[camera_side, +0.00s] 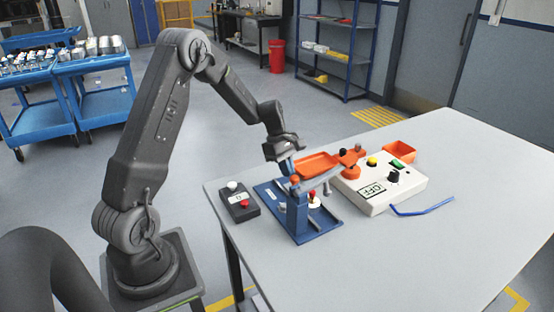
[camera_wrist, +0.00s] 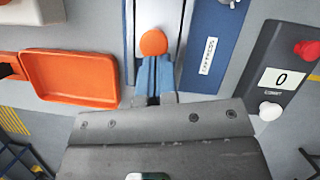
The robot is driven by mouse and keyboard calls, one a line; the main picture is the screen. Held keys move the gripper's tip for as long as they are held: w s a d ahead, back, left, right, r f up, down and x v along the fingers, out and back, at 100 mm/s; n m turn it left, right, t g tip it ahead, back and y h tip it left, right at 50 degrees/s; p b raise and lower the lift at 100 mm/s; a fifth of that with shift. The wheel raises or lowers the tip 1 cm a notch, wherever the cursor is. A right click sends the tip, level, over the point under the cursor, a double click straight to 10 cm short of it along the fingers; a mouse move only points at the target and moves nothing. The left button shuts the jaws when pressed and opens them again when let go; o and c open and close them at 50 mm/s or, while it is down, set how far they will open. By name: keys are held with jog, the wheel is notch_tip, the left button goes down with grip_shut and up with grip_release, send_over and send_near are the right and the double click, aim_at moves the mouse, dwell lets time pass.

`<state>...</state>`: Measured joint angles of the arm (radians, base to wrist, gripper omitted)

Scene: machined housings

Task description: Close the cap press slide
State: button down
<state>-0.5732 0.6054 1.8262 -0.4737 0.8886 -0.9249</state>
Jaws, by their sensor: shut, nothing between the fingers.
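The blue cap press (camera_side: 298,222) stands on its base plate near the table's left edge. Its slide has an orange knob (camera_side: 295,180), which also shows in the wrist view (camera_wrist: 153,42) over a pale grey rail (camera_wrist: 176,25). My gripper (camera_side: 291,168) is above the press with fingers pointing down. In the wrist view its blue fingers (camera_wrist: 154,65) are shut, with nothing between them, and their tips are right at the knob's edge. I cannot tell whether they touch it. How far the slide is open is unclear. A small white-and-red part (camera_side: 314,200) sits beside the press column.
An orange tray (camera_side: 315,165) is close right of my gripper. A dark box (camera_side: 240,202) with buttons stands left of the press. A white control box marked OFF (camera_side: 378,190), an orange bin (camera_side: 400,149) and a blue bent rod (camera_side: 424,209) lie right. The front table is clear.

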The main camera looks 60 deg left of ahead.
aim_at(294, 177)
jog(key=d, duration=0.4)
jog(key=shift+d+f, duration=0.1)
jog(key=shift+d, duration=0.05)
jog(key=shift+s, duration=0.1)
